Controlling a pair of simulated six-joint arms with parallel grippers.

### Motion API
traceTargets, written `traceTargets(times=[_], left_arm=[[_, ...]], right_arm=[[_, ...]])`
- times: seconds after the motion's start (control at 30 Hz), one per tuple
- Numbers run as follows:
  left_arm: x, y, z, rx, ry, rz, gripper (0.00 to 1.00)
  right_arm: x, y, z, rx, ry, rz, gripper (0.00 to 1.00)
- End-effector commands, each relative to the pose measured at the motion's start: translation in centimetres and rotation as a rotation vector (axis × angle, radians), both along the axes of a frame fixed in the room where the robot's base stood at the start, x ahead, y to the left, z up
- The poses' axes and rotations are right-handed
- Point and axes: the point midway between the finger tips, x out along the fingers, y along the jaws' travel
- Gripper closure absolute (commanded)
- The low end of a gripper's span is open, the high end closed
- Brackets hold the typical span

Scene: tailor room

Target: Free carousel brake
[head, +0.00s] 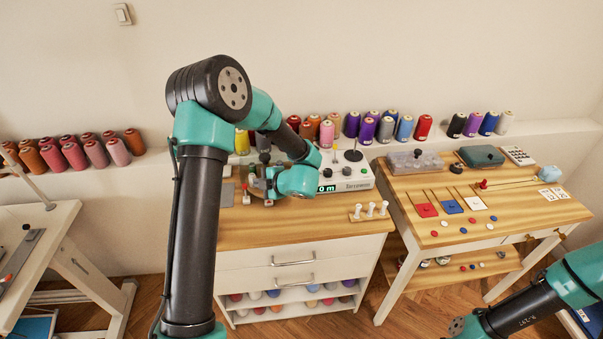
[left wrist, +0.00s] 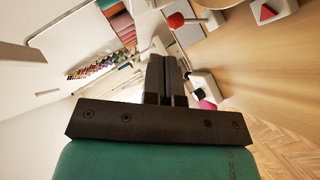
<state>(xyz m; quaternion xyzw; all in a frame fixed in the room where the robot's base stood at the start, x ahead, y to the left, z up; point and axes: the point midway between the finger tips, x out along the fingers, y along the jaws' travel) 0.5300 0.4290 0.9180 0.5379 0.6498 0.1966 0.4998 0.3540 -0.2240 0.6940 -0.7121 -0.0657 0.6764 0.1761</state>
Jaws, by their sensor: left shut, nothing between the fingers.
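My left gripper (head: 254,184) is low over the left part of the middle wooden-topped cabinet, largely hidden by my own arm. In the left wrist view its dark fingers (left wrist: 166,75) are together with nothing between them. A red ball knob (left wrist: 176,20) stands beyond the fingertips by a grey plate (left wrist: 188,36). A white block with a red triangle (left wrist: 267,11) is to its right. I cannot tell which part is the carousel brake. Of my right arm only links show in the head view's lower right; its gripper is out of view.
A white machine with a green display (head: 345,180) stands behind my left wrist. White pegs (head: 370,211) stand near the cabinet's right edge. Thread spools (head: 376,124) line the wall ledge. A second wooden table (head: 470,238) at right holds coloured cards and discs. The cabinet's front top is clear.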

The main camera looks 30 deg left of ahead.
Motion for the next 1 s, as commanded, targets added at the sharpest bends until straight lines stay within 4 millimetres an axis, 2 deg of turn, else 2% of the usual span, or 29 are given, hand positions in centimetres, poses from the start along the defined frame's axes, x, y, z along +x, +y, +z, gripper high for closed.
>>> traceTargets(times=[0.7, 1.0], left_arm=[[0.2, -11.8, 7.7, 0.000, -0.003, -0.004, 1.00], [0.2, -15.5, 10.2, 0.000, -0.002, -0.002, 1.00]], right_arm=[[0.0, 0.0, 0.0, 0.000, 0.000, 0.000, 0.57], [0.0, 0.0, 0.0, 0.000, 0.000, 0.000, 0.57]])
